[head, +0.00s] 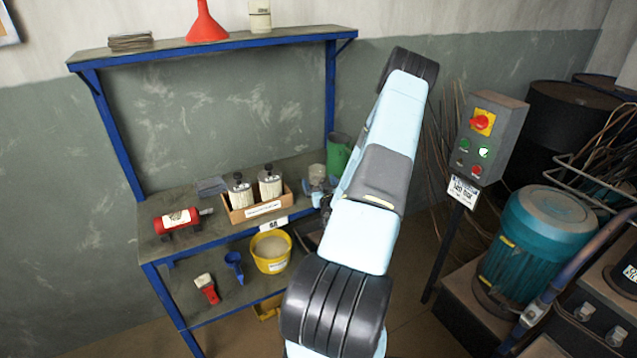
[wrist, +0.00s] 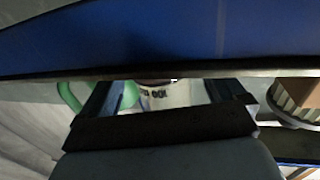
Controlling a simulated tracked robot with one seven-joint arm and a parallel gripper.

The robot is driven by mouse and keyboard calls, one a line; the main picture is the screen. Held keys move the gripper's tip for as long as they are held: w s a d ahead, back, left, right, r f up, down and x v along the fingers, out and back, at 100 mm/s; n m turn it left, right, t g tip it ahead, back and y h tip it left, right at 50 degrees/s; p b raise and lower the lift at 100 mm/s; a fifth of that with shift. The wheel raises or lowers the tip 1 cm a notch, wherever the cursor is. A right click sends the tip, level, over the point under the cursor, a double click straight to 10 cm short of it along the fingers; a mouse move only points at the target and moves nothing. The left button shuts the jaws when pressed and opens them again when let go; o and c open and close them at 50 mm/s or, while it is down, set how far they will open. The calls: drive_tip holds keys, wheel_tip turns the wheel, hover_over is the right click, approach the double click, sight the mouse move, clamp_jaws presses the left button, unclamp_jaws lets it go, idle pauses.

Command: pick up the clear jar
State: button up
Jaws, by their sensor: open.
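A pale, see-through jar (head: 317,172) stands on the blue-framed bench, right of the wooden box, partly hidden by my gripper (head: 319,190). In the wrist view, a pale container with dark print, which looks like this jar (wrist: 172,95), shows between the two fingers of my gripper (wrist: 160,100). The fingers are apart, one on each side of it, and I see no clear contact. Its far part is cut off by a blue band. How far the fingers reach along it, I cannot tell.
A green jug (head: 338,152) stands close by on the right. A wooden box (head: 262,208) with two lidded white containers is on the left. The blue bench edge (wrist: 150,40) runs close across the wrist view. A red bottle-shaped tool (head: 178,220) lies farther left.

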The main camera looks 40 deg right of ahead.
drive_tip(key=shift+x, duration=1.9)
drive_tip(key=c, duration=1.1)
drive_tip(key=shift+c, duration=0.2)
drive_tip(key=shift+r, duration=0.2)
